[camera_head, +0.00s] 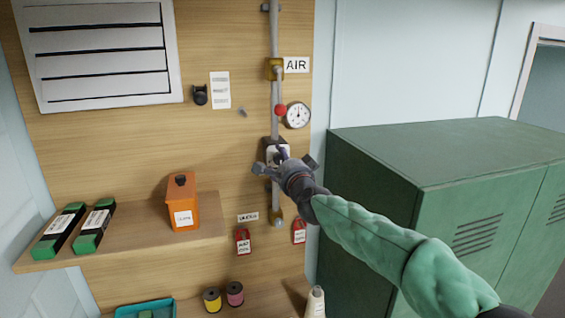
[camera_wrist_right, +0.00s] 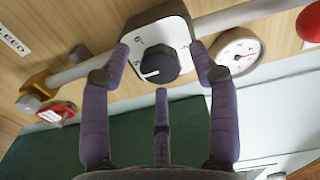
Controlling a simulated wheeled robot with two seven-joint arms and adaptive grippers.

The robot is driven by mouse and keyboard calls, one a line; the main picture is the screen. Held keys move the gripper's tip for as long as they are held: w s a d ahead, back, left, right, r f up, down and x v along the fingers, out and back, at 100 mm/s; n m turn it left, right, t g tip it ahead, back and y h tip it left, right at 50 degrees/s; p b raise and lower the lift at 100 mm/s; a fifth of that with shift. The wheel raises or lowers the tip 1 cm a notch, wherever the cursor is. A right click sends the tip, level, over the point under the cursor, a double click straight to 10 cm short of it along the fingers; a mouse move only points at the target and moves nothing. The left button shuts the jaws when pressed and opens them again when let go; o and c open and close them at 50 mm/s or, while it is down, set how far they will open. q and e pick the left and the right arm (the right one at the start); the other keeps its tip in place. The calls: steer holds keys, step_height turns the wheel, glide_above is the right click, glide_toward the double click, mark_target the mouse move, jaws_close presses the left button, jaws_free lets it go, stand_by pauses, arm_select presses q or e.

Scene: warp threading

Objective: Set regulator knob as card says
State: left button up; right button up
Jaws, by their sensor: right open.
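The regulator knob (camera_wrist_right: 160,66) is black and sits on a white dial plate (camera_wrist_right: 148,32) with printed marks, seen in the right wrist view. In the head view, my gripper hides most of the regulator (camera_head: 271,152) on the grey pipe. My right gripper (camera_wrist_right: 160,52) is open, with two purple-grey fingers at either side of the plate and a third below the knob; contact cannot be told. It also shows in the head view (camera_head: 284,163). A white card (camera_head: 220,90) hangs on the board; its text is too small to read. My left gripper is out of view.
A round gauge (camera_head: 298,115) and a red knob (camera_head: 280,110) sit just above the regulator. Red tags (camera_head: 243,241) hang below. A shelf (camera_head: 130,243) with an orange box (camera_head: 183,205) is at left; green lockers (camera_head: 440,160) stand close at right.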

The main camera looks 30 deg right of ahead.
steer(key=shift+s, duration=0.1)
steer(key=shift+r, duration=0.1)
steer(key=c, duration=1.1)
steer(key=shift+c, duration=0.2)
steer(key=n+p, duration=0.2)
steer(key=n, duration=0.3)
steer(key=shift+r+n, duration=0.15)
steer(key=shift+n, duration=0.15)
steer(key=n+p, duration=0.2)
steer(key=n, duration=0.3)
steer(key=shift+s+n+p, duration=0.1)
steer(key=shift+n+p, duration=0.3)
steer(key=shift+n, duration=0.3)
steer(key=shift+r, duration=0.1)
